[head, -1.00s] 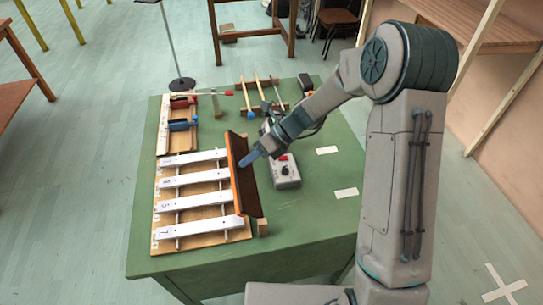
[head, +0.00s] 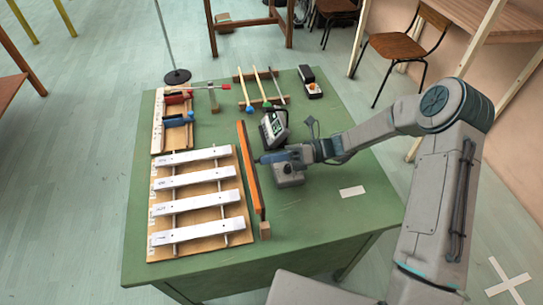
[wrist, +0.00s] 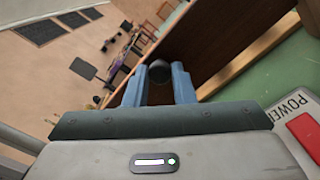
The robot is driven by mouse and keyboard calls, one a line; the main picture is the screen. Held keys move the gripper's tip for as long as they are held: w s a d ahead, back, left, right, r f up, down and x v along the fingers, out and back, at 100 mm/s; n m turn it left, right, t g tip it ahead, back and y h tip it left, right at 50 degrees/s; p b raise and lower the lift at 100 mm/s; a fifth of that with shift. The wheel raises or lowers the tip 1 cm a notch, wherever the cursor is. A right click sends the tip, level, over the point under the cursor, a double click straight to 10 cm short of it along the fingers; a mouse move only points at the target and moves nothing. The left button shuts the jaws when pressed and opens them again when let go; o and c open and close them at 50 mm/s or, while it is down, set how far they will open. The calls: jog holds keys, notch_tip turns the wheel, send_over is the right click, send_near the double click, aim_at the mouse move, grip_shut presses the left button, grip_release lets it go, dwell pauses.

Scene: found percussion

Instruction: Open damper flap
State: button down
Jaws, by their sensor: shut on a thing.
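The damper flap (head: 251,180) is a long orange-brown board standing beside the right ends of the white bars (head: 195,180). It looks close to upright, its narrow top edge facing the head camera. My gripper (head: 259,160) reaches it from the right. In the wrist view, the two blue fingers (wrist: 158,88) are shut around a dark round knob (wrist: 158,70) on the flap's brown face (wrist: 222,40). The flap's lower edge is partly hidden in the head view.
The green table (head: 325,215) is clear at front right.

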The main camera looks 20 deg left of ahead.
jog(key=shift+s+f, duration=0.1)
jog(key=shift+f, duration=0.1)
dwell(0.4)
jog(key=c, duration=1.2)
grip_release()
jog(key=shift+y, duration=0.3)
jog(key=shift+d, duration=0.15)
jog(key=b+v, duration=0.2)
jog(key=v, duration=1.1)
jog(key=shift+w+d, duration=0.2)
jog(key=shift+w, duration=0.1)
jog(key=s+d+r+n+t+h, duration=0.6)
jog(key=s+d+r+n+h, duration=0.1)
jog(key=s+d+n+h, duration=0.1)
jog(key=s+d+r+n+t+h+p, duration=0.1)
jog(key=s+d+r+n+t+h, duration=0.5)
jog(key=s+d+n, duration=0.5)
notch_tip(320, 180, up, 2)
jog(key=shift+s+d+r+n+h, duration=0.1)
jog(key=shift+s+d+n+h, duration=0.2)
jog(key=shift+d+n+h, duration=0.55)
